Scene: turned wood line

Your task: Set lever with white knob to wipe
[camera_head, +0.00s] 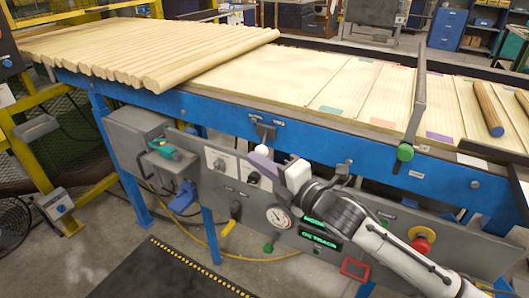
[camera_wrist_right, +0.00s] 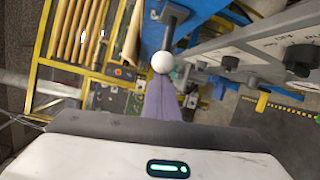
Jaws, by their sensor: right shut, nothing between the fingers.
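The lever's white ball knob (camera_wrist_right: 163,62) shows clearly in the right wrist view, on a dark shaft (camera_wrist_right: 172,18) running up the picture. The lever's dark mount (camera_head: 263,130) sits on the blue beam in the head view, with small labels either side. My right gripper (camera_head: 254,158) is shut and empty below that mount, its purple fingers pointing left. In the wrist view its fingers (camera_wrist_right: 163,92) lie right at the knob; I cannot tell whether they touch it. The knob's exact angle against the labels is unclear. My left gripper is not in view.
Wooden rods (camera_head: 150,52) lie above left.

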